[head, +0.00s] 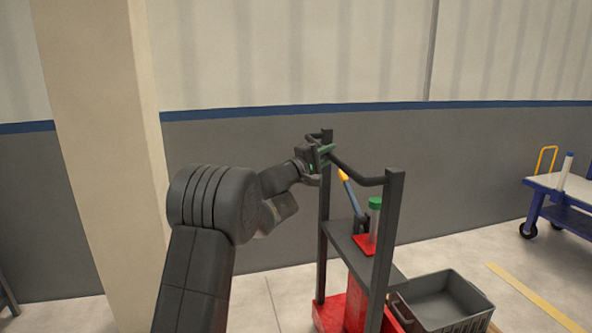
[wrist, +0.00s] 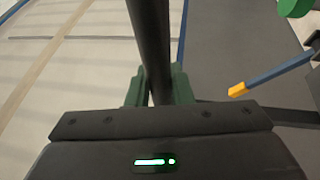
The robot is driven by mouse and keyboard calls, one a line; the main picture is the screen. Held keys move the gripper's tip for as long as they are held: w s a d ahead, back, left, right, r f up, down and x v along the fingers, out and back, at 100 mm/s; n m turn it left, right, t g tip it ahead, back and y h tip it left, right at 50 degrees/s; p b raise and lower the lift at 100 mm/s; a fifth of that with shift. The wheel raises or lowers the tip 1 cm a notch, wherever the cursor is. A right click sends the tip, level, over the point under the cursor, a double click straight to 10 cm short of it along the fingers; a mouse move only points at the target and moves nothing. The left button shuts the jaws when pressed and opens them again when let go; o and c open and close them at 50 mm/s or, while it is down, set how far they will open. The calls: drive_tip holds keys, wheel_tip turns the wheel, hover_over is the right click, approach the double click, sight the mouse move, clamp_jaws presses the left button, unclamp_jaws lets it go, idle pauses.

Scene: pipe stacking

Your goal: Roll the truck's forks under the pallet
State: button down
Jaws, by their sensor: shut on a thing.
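My gripper (head: 322,157) is shut on the dark handle bar (head: 352,170) of the truck, near its left post. In the wrist view, the green fingers of my gripper (wrist: 160,88) sit on both sides of the bar (wrist: 150,35). The truck has two dark upright posts (head: 389,235), a grey shelf (head: 345,238) and a red base (head: 357,300).
A grey crate (head: 447,294) is right of the truck. The shelf holds a green-capped cylinder (head: 375,218) and a blue tool with a yellow end (head: 350,195). A pillar (head: 105,150) stands left, and a blue cart (head: 565,195) far right. Floor between cart and crate looks clear.

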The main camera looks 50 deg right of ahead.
drive_tip(key=s+d+b, duration=0.1)
drive_tip(key=s+d, duration=0.3)
drive_tip(key=d, duration=0.2)
drive_tip(key=shift+d, duration=0.25)
drive_tip(key=c, duration=1.7)
unclamp_jaws()
drive_tip(key=shift+r, duration=0.1)
drive_tip(key=o, duration=0.4)
drive_tip(key=shift+s+d, duration=0.15)
drive_tip(key=v, duration=1.4)
drive_tip(key=shift+b, duration=0.3)
